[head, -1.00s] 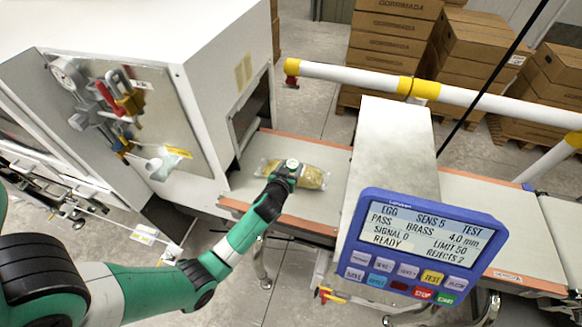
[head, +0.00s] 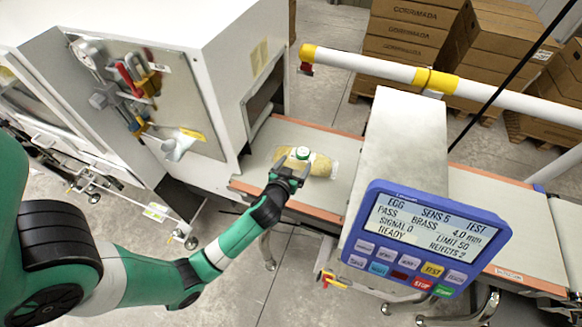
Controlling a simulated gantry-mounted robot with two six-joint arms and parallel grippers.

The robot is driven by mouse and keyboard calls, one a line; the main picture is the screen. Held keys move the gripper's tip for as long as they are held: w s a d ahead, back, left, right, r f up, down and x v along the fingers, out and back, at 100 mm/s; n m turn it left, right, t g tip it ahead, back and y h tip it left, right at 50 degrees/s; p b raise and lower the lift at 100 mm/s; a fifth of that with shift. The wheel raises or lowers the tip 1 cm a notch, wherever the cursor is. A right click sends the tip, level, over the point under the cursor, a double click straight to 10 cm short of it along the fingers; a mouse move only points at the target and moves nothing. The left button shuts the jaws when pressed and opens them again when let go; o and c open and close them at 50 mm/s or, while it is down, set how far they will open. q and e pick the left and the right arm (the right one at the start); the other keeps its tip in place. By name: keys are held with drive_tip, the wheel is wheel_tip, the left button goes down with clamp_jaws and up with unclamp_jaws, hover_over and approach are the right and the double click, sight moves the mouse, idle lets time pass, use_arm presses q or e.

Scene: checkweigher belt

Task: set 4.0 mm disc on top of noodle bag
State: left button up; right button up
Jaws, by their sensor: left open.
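The noodle bag (head: 320,164) is a yellowish, clear-wrapped packet lying on the grey belt, left of the display. A small round white disc (head: 302,153) with a greenish edge sits over the upper middle of the bag and looks to rest on it. The size marking on the disc is too small to read. My left gripper (head: 294,167) is open at the near side of the disc, with its fingers over the bag's near edge. Whether a finger still touches the disc cannot be told. My right gripper is not in view.
A blue display panel (head: 428,240) reads brass 4.0 mm, in front of a metal housing (head: 398,150) over the belt (head: 258,157). A white cabinet (head: 215,70) with hanging tools stands left. A white and yellow rail (head: 380,68) runs behind; stacked cartons (head: 405,40) stand beyond.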

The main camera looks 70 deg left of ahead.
use_arm(q)
drive_tip(key=v, duration=0.4)
drive_tip(key=shift+s+d+r, duration=0.2)
drive_tip(key=shift+d, duration=0.05)
drive_tip(key=w+d+r+m+t+h, duration=0.1)
drive_tip(key=w+d+r+t, duration=0.2)
drive_tip(key=w+r, duration=0.5)
drive_tip(key=w+d+r+m+t, duration=0.1)
drive_tip(key=w+d+r+t, duration=0.2)
drive_tip(key=r, duration=0.8)
drive_tip(key=w+d+r+m+t+h, duration=0.1)
drive_tip(key=d+r+t, duration=0.2)
drive_tip(key=r, duration=0.6)
drive_tip(key=w+d+r+m+t+h, duration=0.15)
drive_tip(key=d+r, duration=0.25)
drive_tip(key=r, duration=0.5)
drive_tip(key=s+d+r+m+t+h, duration=0.3)
drive_tip(key=s+d+r+t+h, duration=0.1)
drive_tip(key=r, duration=0.6)
drive_tip(key=s+d+r+m+t+h, duration=0.3)
drive_tip(key=s+d+r+t+h, duration=0.1)
drive_tip(key=r, duration=0.7)
drive_tip(key=shift+s+d+r, duration=0.3)
drive_tip(key=shift+s+d, duration=0.6)
drive_tip(key=shift+d, duration=0.25)
